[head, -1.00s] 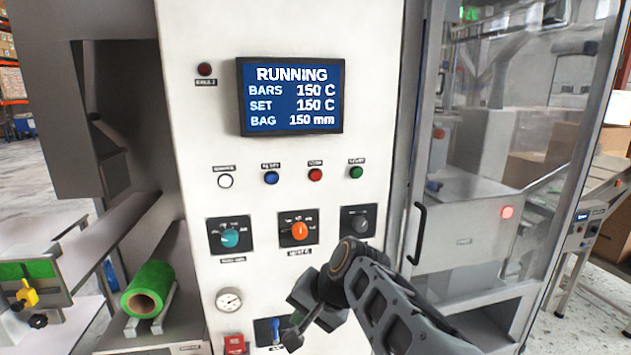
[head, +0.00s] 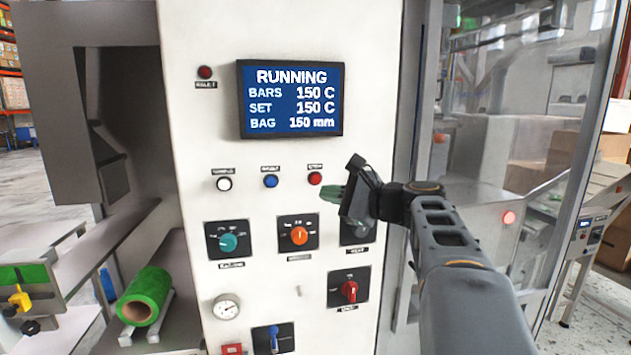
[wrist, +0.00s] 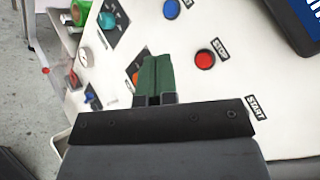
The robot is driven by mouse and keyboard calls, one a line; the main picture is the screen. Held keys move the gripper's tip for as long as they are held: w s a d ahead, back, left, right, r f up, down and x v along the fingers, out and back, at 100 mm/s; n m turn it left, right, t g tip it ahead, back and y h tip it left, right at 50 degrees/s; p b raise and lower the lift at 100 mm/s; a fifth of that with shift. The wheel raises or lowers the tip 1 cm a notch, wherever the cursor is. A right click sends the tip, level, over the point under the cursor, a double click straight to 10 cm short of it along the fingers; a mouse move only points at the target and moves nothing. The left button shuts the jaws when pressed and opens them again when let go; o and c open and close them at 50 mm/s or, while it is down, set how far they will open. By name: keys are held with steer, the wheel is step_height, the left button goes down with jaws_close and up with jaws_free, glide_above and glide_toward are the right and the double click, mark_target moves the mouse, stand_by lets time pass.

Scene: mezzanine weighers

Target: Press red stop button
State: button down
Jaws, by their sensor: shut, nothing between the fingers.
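The red stop button (head: 315,178) is a small round button in the row below the screen on the white panel. It also shows in the wrist view (wrist: 204,59), with a STOP label beside it. My gripper (head: 330,194) is shut and empty, with green fingertips just below and right of the red button in the head view. In the wrist view its fingers (wrist: 157,60) lie to the left of the button, apart from it in the picture. The green start button is hidden behind my gripper in the head view. The screen (head: 291,98) reads RUNNING.
A white button (head: 224,184) and a blue button (head: 270,181) sit left of the red one. Teal (head: 228,242) and orange (head: 299,235) knobs are below, with a red-handled switch (head: 349,290) lower right. A glass door with a black handle stands at right.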

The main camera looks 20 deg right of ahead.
mark_target(320, 181)
steer(key=shift+w+d+p, duration=0.3)
steer(key=shift+w+p, duration=0.35)
steer(key=shift+w, duration=0.8)
steer(key=shift+w+d+p, duration=0.25)
steer(key=shift+w+p, duration=0.45)
steer(key=shift+w, duration=0.75)
steer(key=shift+w+d+p, duration=0.3)
steer(key=shift+w+p, duration=0.35)
steer(key=shift+w, duration=0.8)
steer(key=shift+w, duration=0.2)
steer(key=shift+w+d, duration=0.1)
steer(key=shift+w, duration=0.1)
steer(key=shift+w+p, duration=0.4)
steer(key=shift+s, duration=0.1)
steer(key=shift+s+b, duration=0.55)
steer(key=shift+s, duration=0.15)
